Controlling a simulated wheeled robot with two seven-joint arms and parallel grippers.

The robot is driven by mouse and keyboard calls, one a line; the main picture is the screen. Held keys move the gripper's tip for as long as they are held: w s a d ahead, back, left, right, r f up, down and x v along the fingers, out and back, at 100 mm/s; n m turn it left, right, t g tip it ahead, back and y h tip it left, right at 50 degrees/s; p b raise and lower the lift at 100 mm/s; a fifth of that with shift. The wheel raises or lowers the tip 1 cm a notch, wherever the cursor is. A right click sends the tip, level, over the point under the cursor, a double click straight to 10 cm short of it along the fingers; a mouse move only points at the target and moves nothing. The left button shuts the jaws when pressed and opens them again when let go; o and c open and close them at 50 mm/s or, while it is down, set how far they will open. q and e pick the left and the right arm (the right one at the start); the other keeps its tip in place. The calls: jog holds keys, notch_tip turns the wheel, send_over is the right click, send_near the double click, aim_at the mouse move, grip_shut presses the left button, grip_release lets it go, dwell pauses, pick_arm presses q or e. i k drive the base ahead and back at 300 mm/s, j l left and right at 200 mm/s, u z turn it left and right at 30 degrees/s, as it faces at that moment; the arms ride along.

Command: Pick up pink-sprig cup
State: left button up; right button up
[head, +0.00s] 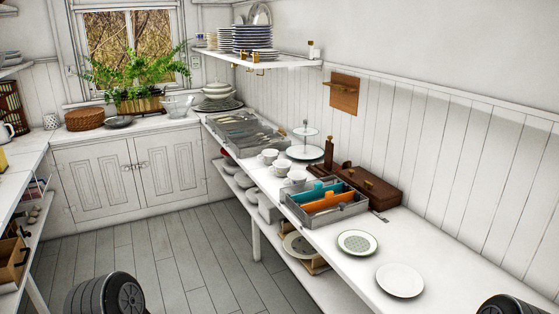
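Several white cups stand on the right-hand counter, between the cutlery tray and the grey divided box. The far cup (269,156), the middle cup (281,167) and the near cup (297,177) sit close together in a row. They are too small in view for me to tell which one has a pink sprig. Dark rounded parts of my own arms show at the bottom left and bottom right edges. Neither of my grippers is in view.
A grey divided box (349,209) holds teal and orange items beside the cups. A brown wooden box (370,187) and a tiered stand (305,152) are behind. A green-rimmed plate (357,243) and white plate (400,280) lie nearer. The floor (185,262) is clear.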

aim_at(268, 158)
jog(key=i+j+z, duration=0.1)
jog(key=z, duration=0.25)
jog(key=j+z, duration=0.15)
jog(key=z, duration=0.25)
jog(key=i+j+z, duration=0.1)
jog(key=z, duration=0.25)
jog(key=i+j+z, duration=0.1)
jog(key=j+z, duration=0.3)
jog(key=j, duration=0.9)
jog(key=k+j+z, duration=0.1)
jog(key=j+z, duration=0.35)
jog(key=j, duration=1.6)
jog(key=k+j, duration=0.15)
jog(key=j, duration=1.4)
jog(key=k, duration=0.05)
